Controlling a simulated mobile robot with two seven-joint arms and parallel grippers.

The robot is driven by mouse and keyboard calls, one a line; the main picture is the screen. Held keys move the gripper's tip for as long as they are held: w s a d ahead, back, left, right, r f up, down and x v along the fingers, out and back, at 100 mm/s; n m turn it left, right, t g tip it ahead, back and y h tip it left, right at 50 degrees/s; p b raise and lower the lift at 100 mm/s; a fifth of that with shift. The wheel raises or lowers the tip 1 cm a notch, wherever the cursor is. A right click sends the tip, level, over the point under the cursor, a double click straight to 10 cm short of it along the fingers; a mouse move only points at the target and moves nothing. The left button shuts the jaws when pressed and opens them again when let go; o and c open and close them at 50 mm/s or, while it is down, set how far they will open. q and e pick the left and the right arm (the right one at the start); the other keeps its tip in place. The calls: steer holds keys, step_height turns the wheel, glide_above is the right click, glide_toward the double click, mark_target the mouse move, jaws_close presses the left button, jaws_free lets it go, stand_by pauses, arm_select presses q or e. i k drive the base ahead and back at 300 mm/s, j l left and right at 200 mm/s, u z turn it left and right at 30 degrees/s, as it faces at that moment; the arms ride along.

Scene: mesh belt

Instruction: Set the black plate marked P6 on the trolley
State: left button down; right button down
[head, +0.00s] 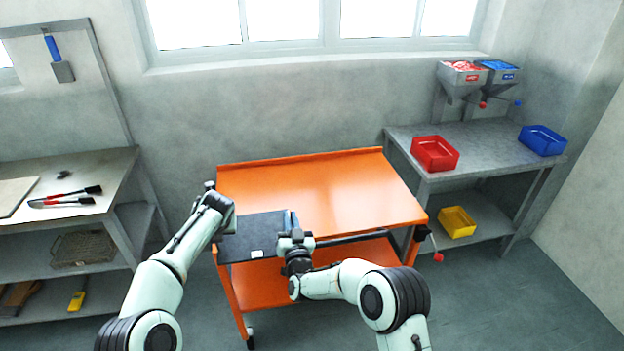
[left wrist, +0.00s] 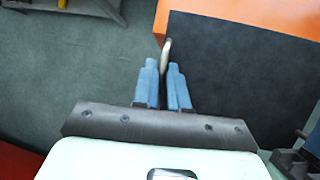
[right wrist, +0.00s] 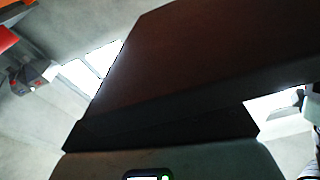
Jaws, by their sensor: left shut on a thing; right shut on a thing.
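The black plate (head: 255,226) is held level between my two grippers at the front left corner of the orange trolley (head: 320,190). A small white label shows near its front edge, too small to read. The plate covers part of the trolley top; I cannot tell whether it touches. My left gripper (left wrist: 166,75) is shut on the plate's light handle (left wrist: 166,48), beside the plate's dark face (left wrist: 240,75). My right gripper (head: 294,228) is shut at the plate's right side. In the right wrist view a dark surface, apparently the plate (right wrist: 180,65), hides the fingers.
The rest of the trolley top is bare. A steel bench (head: 480,145) at right bears a red bin (head: 435,153) and a blue bin (head: 542,140); a yellow bin (head: 457,222) sits below.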

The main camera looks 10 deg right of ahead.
mark_target(256, 198)
steer(key=i, duration=1.35)
